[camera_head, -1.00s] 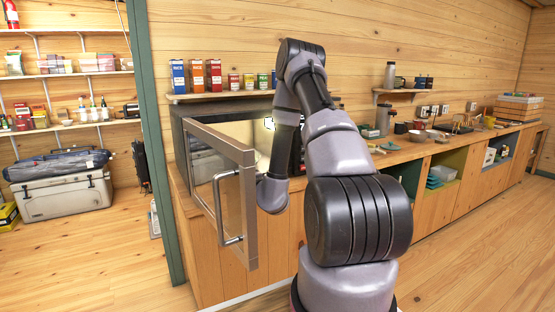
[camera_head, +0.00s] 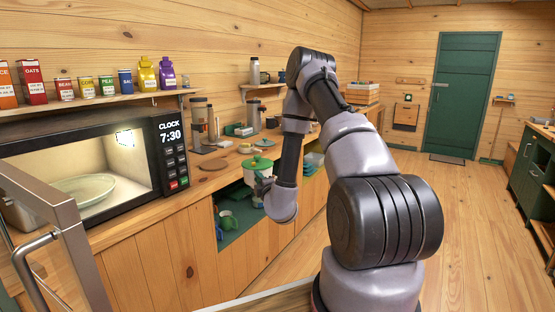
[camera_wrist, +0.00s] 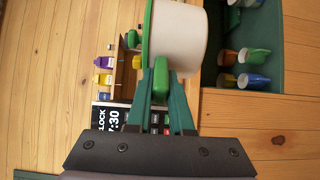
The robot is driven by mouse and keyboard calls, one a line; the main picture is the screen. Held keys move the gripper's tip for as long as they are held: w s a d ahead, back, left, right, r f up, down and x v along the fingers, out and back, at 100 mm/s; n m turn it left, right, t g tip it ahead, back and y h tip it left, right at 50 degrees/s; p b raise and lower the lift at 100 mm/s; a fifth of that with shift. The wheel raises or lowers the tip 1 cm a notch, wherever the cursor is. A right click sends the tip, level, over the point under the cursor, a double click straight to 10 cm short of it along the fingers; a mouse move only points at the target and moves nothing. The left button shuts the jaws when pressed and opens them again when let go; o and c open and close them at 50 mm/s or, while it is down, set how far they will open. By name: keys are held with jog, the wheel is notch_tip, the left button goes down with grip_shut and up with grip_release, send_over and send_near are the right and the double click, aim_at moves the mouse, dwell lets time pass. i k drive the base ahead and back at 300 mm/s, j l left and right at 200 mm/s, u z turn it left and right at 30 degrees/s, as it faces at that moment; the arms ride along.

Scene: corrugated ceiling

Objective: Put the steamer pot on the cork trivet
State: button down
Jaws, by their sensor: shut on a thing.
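The steamer pot (camera_head: 257,164), white with a green lid and knob, is held up in front of the counter in the head view. In the wrist view the pot's pale body (camera_wrist: 178,38) fills the top centre. My gripper (camera_wrist: 161,82) is shut on the pot's green side handle. In the head view my arm hides most of the gripper and part of the pot. The cork trivet (camera_head: 214,164), a flat brown disc, lies bare on the counter, to the left of the pot in the picture.
A microwave (camera_head: 167,150) with its door (camera_head: 62,225) swung open stands left of the trivet; a plate (camera_head: 85,188) is inside. Canisters (camera_head: 200,122) stand behind the trivet. An open green cubby (camera_head: 232,215) with cups lies below the counter.

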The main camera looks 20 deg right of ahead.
aim_at(217, 165)
jog(key=i+l+z, duration=0.15)
jog(key=z, duration=0.2)
jog(key=i+z, duration=0.4)
jog(key=i+l+z, duration=0.1)
jog(key=z, duration=0.25)
jog(key=i+l, duration=0.1)
jog(key=i, duration=0.5)
jog(key=u, duration=0.45)
jog(key=i+l+u, duration=0.15)
jog(key=u, duration=0.75)
jog(key=l+u, duration=0.2)
jog(key=u, duration=0.25)
jog(key=l+u, duration=0.1)
jog(key=u, duration=0.3)
jog(key=i+l, duration=0.05)
